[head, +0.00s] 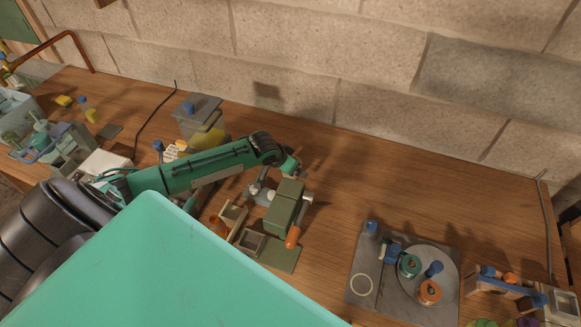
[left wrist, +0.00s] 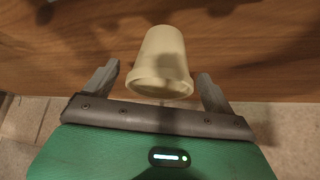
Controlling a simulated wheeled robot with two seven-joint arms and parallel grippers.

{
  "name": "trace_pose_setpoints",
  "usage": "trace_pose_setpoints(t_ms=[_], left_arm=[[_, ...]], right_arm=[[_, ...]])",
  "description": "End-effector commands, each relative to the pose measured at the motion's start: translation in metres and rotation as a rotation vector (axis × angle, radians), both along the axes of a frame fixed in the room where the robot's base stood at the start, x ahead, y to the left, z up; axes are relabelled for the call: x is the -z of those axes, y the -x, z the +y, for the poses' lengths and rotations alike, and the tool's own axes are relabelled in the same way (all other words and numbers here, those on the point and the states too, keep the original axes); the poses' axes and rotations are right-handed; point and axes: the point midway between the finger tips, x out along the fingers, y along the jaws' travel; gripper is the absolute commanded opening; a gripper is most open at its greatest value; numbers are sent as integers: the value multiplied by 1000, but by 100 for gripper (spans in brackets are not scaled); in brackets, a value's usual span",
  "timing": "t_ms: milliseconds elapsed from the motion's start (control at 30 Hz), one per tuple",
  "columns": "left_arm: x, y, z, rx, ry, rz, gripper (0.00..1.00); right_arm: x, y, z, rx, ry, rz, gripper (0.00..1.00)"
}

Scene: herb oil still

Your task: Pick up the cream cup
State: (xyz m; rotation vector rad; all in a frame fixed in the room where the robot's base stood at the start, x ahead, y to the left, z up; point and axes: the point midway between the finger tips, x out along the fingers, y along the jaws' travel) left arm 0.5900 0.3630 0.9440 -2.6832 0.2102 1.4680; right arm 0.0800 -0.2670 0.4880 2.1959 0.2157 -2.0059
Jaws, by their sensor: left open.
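The cream cup (left wrist: 161,58) shows in the left wrist view at upper middle, over the wooden table top close to its edge. Its wider end faces my gripper and its narrower end points away. My left gripper (left wrist: 158,77) is open. One finger is on each side of the cup's wide end, with a small gap showing on both sides, so it does not look gripped. I cannot make out the cup or the left gripper's fingertips in the head view, where a large teal shape covers the lower part. My right gripper is not in view.
In the head view, a grey board (head: 360,262) with a round plate (head: 430,262) and spools lies at right. A grey lidded container (head: 199,112) stands near the block wall. A green block (head: 285,208) sits mid-table. Bare wood is free at right of centre.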

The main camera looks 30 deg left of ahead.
Motion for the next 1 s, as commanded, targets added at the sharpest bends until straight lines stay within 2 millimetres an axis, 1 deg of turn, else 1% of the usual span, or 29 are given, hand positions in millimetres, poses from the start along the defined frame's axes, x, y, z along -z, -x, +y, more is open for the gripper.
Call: trace_pose_setpoints(t_ms=[267, 300, 367, 500, 533, 867, 1000], left_arm=[[3, -2, -1, 1, 1, -1, 89], [3, -2, -1, 1, 1, -1, 85], [3, -2, -1, 1, 1, -1, 73], [3, -2, -1, 1, 1, -1, 46], [3, -2, -1, 1, 1, -1, 41], [2, -2, 0, 1, 1, -1, 40], [-4, -2, 0, 1, 1, -3, 40]], right_arm=[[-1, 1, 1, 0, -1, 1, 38], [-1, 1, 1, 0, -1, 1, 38], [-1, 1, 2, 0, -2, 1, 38], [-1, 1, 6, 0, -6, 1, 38], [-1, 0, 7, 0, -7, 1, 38], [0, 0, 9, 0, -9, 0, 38], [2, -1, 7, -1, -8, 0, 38]])
